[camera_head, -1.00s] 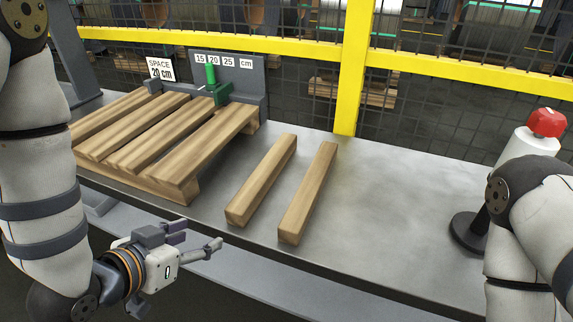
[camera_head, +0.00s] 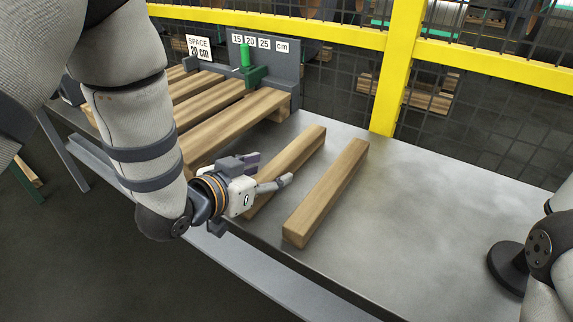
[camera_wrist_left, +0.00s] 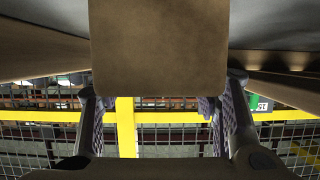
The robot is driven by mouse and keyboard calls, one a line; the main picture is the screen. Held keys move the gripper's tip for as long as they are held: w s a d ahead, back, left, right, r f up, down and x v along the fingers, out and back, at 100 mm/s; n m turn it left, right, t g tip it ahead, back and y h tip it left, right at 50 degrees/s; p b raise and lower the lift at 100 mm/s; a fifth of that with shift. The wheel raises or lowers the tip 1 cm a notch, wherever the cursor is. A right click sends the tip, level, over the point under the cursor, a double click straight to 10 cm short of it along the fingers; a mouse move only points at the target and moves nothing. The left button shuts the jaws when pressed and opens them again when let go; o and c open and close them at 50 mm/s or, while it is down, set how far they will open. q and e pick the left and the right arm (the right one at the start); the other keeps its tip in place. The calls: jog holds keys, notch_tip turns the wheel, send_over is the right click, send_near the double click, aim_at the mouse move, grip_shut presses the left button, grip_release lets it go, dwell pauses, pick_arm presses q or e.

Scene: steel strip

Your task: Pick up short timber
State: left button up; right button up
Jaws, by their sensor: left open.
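Two loose timbers lie side by side on the steel table. The left timber (camera_head: 302,150) looks slightly shorter than the right timber (camera_head: 328,192). My left gripper (camera_head: 270,170) is open at the near part of the left timber, and its fingers and body hide some of that timber. In the left wrist view, a timber's brown end face (camera_wrist_left: 158,48) fills the top centre, between the two spread fingers (camera_wrist_left: 163,118). I cannot tell whether the fingers touch it. My right gripper is out of view; only part of the right arm shows at the right edge.
A slatted wooden pallet (camera_head: 232,122) lies left of the timbers, partly behind my left arm. A grey gauge plate (camera_head: 284,66) with a green stop (camera_head: 246,62) stands at its back. A yellow-railed mesh fence (camera_head: 400,70) runs behind. The table (camera_head: 420,210) is clear right of the timbers.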

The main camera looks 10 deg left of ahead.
pick_arm(q)
jog(key=shift+w+d+f, duration=0.25)
jog(key=shift+w+f, duration=0.1)
jog(key=shift+w, duration=0.25)
grip_shut()
jog(key=shift+r, duration=0.1)
